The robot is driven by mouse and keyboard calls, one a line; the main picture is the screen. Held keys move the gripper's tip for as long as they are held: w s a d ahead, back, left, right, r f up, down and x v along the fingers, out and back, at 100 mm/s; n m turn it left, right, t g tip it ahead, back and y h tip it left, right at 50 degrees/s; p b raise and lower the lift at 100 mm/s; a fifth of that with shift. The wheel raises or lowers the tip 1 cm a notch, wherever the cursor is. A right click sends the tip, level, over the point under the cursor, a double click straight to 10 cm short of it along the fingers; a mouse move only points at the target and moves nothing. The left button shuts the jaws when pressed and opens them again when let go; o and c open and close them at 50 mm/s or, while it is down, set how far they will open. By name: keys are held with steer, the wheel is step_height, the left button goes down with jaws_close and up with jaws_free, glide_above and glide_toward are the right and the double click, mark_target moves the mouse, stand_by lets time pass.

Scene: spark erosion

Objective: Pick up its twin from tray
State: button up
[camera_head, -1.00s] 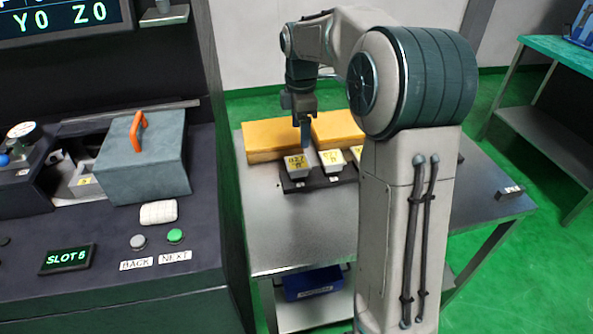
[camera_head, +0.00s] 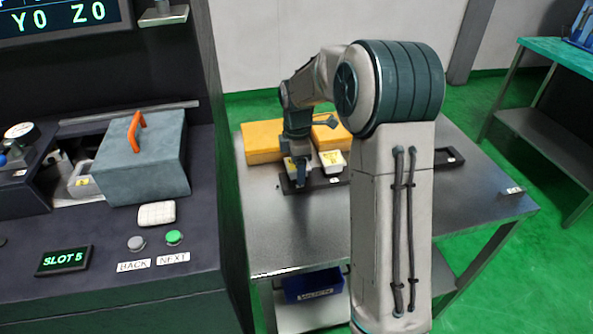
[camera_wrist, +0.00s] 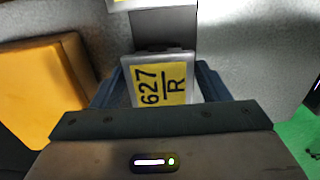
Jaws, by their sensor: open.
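A grey block (camera_wrist: 172,62) with a yellow label reading "627 R" sits between the two fingers of my gripper (camera_wrist: 160,80) in the wrist view. The fingers are open, one on each side of it; I cannot tell whether either touches it. In the head view my gripper (camera_head: 300,178) is down at the left end of the dark tray (camera_head: 318,184) and hides most of that block. A second grey block (camera_head: 332,163) with a yellow label stands in the tray just to the right. My arm hides the tray's middle.
Yellow blocks (camera_head: 262,142) lie behind the tray on the metal table (camera_head: 290,235); its front is clear. A blue bin (camera_head: 313,284) is below.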

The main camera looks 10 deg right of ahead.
steer(key=c, duration=1)
steer(key=shift+r, duration=0.1)
